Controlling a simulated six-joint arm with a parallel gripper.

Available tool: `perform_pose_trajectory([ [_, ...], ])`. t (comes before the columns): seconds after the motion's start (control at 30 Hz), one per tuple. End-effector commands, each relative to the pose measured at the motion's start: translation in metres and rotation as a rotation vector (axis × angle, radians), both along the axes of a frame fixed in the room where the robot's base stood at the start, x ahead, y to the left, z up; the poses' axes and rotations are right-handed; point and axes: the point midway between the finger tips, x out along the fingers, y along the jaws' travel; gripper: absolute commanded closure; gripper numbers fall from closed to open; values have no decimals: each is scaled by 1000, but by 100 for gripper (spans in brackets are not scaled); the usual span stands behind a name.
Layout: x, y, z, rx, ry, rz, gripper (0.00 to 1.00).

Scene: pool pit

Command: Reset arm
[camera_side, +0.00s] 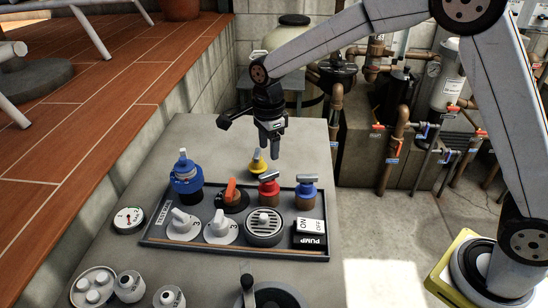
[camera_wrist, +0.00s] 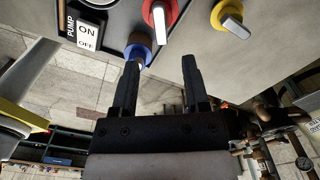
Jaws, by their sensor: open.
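My gripper (camera_side: 274,155) hangs above the concrete bench, behind the valve panel and near the yellow valve (camera_side: 258,162). In the wrist view my gripper (camera_wrist: 160,65) is open, with nothing between its two black fingers. The panel tray (camera_side: 160,240) holds a blue-capped valve (camera_side: 186,178), an orange-handled valve (camera_side: 231,193), a red valve (camera_side: 268,184) and a blue valve (camera_side: 307,190). In the wrist view the blue valve (camera_wrist: 138,50) shows beside the left finger, with the red valve (camera_wrist: 158,14) and yellow valve (camera_wrist: 230,18) beyond. I cannot tell whether a finger touches anything.
Two white dials (camera_side: 183,226), a round grille (camera_side: 263,228) and a pump switch (camera_side: 311,234) sit on the panel. A gauge (camera_side: 129,220) and white caps (camera_side: 95,287) lie on the bench at left.

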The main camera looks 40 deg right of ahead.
Motion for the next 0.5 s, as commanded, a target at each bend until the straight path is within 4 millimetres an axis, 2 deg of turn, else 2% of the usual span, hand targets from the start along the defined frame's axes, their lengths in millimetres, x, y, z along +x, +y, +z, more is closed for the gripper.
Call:
perform_pose_trajectory([
  [0.27, -16, -13, -1, 1, -23, 173, 41],
  [0.5, -44, -31, -6, -8, -60, 460, 41],
])
